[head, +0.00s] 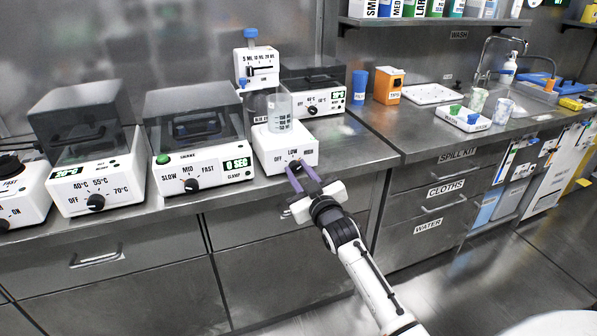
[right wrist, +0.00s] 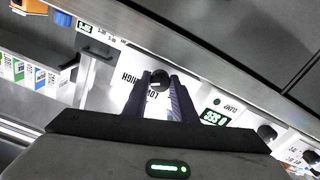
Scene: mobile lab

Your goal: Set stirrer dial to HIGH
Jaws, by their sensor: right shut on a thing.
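The stirrer (head: 285,153) is a white box on the bench with a beaker (head: 280,112) on top. Its front face carries OFF, LOW and HIGH labels, which also show in the right wrist view. The black dial (right wrist: 158,80) sits between the fingertips of my right gripper (head: 299,168), which is shut on it. The fingers also show in the right wrist view (right wrist: 160,84). The fingers partly cover the dial in the head view, and I cannot tell its setting surely. My left gripper is not in view.
A shaker (head: 200,170) marked SLOW, MED, FAST stands close left of the stirrer. An orange box (head: 388,85) and blue cup (head: 359,86) are to the right. Bench is clear right of the stirrer.

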